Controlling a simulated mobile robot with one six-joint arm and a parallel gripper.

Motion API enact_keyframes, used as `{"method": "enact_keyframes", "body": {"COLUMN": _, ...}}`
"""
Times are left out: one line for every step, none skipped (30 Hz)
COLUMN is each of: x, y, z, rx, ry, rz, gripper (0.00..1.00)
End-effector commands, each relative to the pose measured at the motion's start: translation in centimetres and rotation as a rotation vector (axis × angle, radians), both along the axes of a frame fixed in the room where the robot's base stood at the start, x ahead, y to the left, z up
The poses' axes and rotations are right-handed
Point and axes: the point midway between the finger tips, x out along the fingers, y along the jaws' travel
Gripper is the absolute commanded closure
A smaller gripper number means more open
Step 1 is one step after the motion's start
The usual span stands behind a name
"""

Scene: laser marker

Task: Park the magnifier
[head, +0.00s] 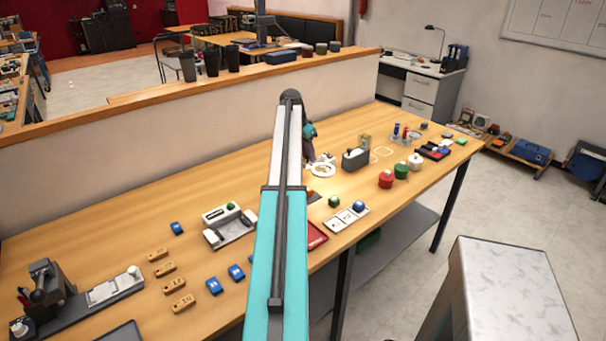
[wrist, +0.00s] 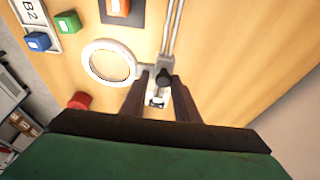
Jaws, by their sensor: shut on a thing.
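The magnifier is a white ring (wrist: 109,63) around a clear lens, lying low over the wooden bench in the wrist view. On its right it joins a pale carriage with a black knob (wrist: 164,77) at the near end of a two-rod metal rail (wrist: 172,25). My gripper (wrist: 160,90) has its two dark fingers on either side of the carriage's near end, shut on the magnifier's small pale grip. In the head view the white ring (head: 323,170) shows just right of my arm. My gripper there is mostly hidden behind the arm.
In the wrist view a green block (wrist: 68,22), a blue block (wrist: 38,41) and an orange block (wrist: 118,7) lie beyond the ring. A red object (wrist: 78,101) is at left. A grey dispenser (head: 355,158) and red jar (head: 386,179) stand right of the ring in the head view.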

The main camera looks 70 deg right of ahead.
Motion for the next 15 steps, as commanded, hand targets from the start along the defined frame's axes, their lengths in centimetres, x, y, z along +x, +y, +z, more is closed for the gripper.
{"method": "enact_keyframes", "body": {"x": 0.4, "y": 0.2, "z": -2.0, "rx": 0.023, "ry": -0.010, "rz": 0.002, "gripper": 0.84}}
{"method": "enact_keyframes", "body": {"x": 0.3, "y": 0.1, "z": -2.0, "rx": 0.023, "ry": -0.011, "rz": 0.002, "gripper": 0.84}}
{"method": "enact_keyframes", "body": {"x": 0.2, "y": -0.1, "z": -2.0, "rx": 0.023, "ry": -0.011, "rz": 0.003, "gripper": 0.84}}
{"method": "enact_keyframes", "body": {"x": 0.2, "y": -0.2, "z": -2.0, "rx": 0.023, "ry": -0.011, "rz": 0.003, "gripper": 0.84}}
{"method": "enact_keyframes", "body": {"x": 0.1, "y": -0.3, "z": -2.0, "rx": 0.023, "ry": -0.011, "rz": 0.003, "gripper": 0.84}}
{"method": "enact_keyframes", "body": {"x": 0.0, "y": -0.4, "z": -2.0, "rx": 0.023, "ry": -0.011, "rz": 0.003, "gripper": 0.84}}
{"method": "enact_keyframes", "body": {"x": 0.0, "y": -0.5, "z": -2.0, "rx": 0.023, "ry": -0.011, "rz": 0.003, "gripper": 0.84}}
{"method": "enact_keyframes", "body": {"x": -0.1, "y": -0.6, "z": -2.0, "rx": 0.023, "ry": -0.011, "rz": 0.003, "gripper": 0.84}}
{"method": "enact_keyframes", "body": {"x": -0.2, "y": -0.7, "z": -2.0, "rx": 0.023, "ry": -0.011, "rz": 0.003, "gripper": 0.84}}
{"method": "enact_keyframes", "body": {"x": -0.2, "y": -0.8, "z": -2.0, "rx": 0.023, "ry": -0.011, "rz": 0.003, "gripper": 0.84}}
{"method": "enact_keyframes", "body": {"x": -0.3, "y": -0.9, "z": -2.0, "rx": 0.023, "ry": -0.011, "rz": 0.003, "gripper": 0.84}}
{"method": "enact_keyframes", "body": {"x": -0.3, "y": -1.1, "z": -2.0, "rx": 0.023, "ry": -0.011, "rz": 0.003, "gripper": 0.84}}
{"method": "enact_keyframes", "body": {"x": -0.4, "y": -1.1, "z": -2.0, "rx": 0.023, "ry": -0.011, "rz": 0.003, "gripper": 0.84}}
{"method": "enact_keyframes", "body": {"x": -0.5, "y": -1.3, "z": -2.0, "rx": 0.023, "ry": -0.011, "rz": 0.003, "gripper": 0.84}}
{"method": "enact_keyframes", "body": {"x": -0.5, "y": -1.4, "z": -2.0, "rx": 0.023, "ry": -0.011, "rz": 0.003, "gripper": 0.84}}
